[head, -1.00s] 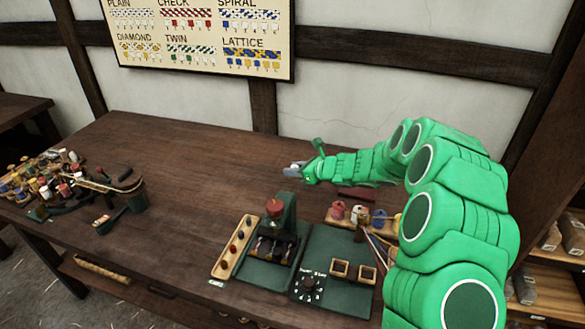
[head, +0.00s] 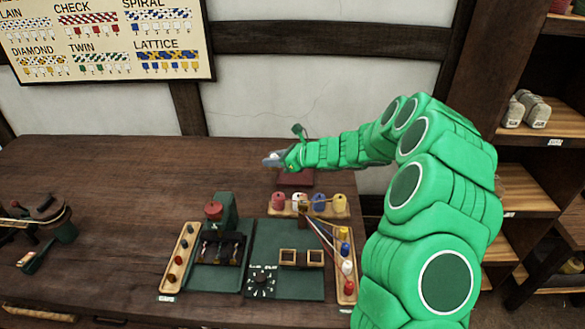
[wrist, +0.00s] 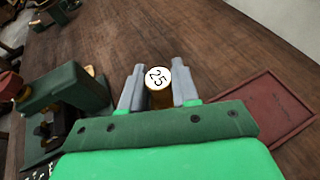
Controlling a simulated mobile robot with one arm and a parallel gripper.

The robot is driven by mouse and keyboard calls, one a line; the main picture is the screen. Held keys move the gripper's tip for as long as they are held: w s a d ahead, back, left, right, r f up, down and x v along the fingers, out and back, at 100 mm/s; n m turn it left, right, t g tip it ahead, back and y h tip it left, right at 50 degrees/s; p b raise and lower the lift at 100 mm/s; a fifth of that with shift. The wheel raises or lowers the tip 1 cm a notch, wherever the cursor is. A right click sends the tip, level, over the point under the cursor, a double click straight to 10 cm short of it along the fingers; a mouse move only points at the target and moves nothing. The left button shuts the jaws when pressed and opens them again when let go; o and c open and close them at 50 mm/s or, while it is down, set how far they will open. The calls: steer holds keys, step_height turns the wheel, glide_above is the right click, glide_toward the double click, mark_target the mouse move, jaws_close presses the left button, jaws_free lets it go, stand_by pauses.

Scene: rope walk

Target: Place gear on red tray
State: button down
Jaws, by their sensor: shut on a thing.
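The gear shows in the wrist view as a small brass-coloured piece (wrist: 158,78) with a round white face marked 25. My gripper (wrist: 157,84) is shut on it, one grey finger on each side. In the head view my gripper (head: 272,160) is above the back part of the bench; the gear is too small there to make out clearly. The red tray (wrist: 268,105) lies flat and empty to the right of my gripper in the wrist view. In the head view the tray (head: 296,179) is partly hidden behind my arm.
A green machine (head: 226,212) with a red knob stands on the bench, left of a green board (head: 285,245) with a dial and two small square frames. A wooden rack (head: 310,208) of coloured spools stands in front of the tray.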

steer(key=w+d, duration=0.2)
steer(key=d, duration=0.6)
steer(key=shift+m+t, duration=0.3)
steer(key=shift+m, duration=0.1)
steer(key=w+f, duration=0.2)
steer(key=w, duration=0.1)
steer(key=w+f, duration=0.3)
steer(key=w, duration=0.1)
steer(key=w+a+f, duration=0.1)
steer(key=w+f, duration=0.1)
steer(key=w, duration=0.2)
steer(key=shift+w+f, duration=0.15)
steer(key=shift+w+a+f, duration=0.15)
steer(key=shift+w+f, duration=0.3)
steer(key=shift+w, duration=0.1)
steer(key=shift+w+a+f, duration=0.1)
steer(key=shift+w+f, duration=0.35)
steer(key=shift+f, duration=0.25)
steer(key=shift+w+f, duration=0.1)
steer(key=shift+f, duration=1.4)
steer(key=shift+f, duration=0.15)
steer(key=c, duration=0.8)
jaws_free()
steer(key=shift+c, duration=0.2)
